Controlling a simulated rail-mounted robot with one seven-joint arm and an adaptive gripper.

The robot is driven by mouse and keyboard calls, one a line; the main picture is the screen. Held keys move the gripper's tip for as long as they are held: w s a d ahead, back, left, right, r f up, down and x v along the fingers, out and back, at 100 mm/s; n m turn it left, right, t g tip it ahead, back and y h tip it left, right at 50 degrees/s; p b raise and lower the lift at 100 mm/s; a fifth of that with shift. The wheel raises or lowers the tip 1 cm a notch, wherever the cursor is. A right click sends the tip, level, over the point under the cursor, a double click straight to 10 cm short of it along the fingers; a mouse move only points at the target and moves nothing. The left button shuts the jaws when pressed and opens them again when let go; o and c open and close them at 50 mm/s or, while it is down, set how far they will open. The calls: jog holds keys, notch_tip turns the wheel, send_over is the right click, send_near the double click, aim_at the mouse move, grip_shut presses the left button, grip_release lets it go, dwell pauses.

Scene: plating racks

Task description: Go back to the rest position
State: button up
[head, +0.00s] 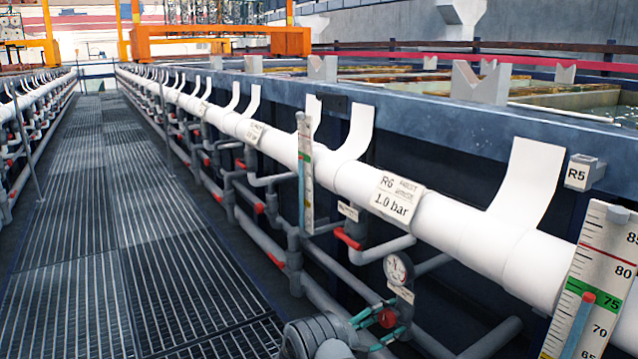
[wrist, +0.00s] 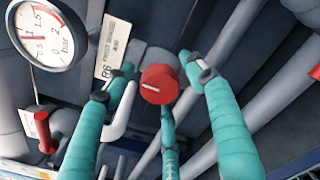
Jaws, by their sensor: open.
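My gripper (head: 388,319) shows at the lower middle of the head view, with teal fingers reaching right toward the pipework below the big white pipe. In the wrist view my gripper (wrist: 158,64) is open, its teal fingers spread around a round red knob (wrist: 159,84) with a white line on its face. The fingers stand apart from the knob on both sides, as far as I can tell. The red knob also shows small in the head view (head: 387,317). Nothing is held.
A pressure gauge (head: 398,268) sits just above my gripper; it is large in the wrist view (wrist: 48,38). Red-handled valves and grey pipes crowd around. The white pipe (head: 450,225) with an R6 label (head: 397,197) runs above. The grated walkway (head: 130,220) at left is clear.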

jog(key=shift+n, duration=0.7)
dwell(0.5)
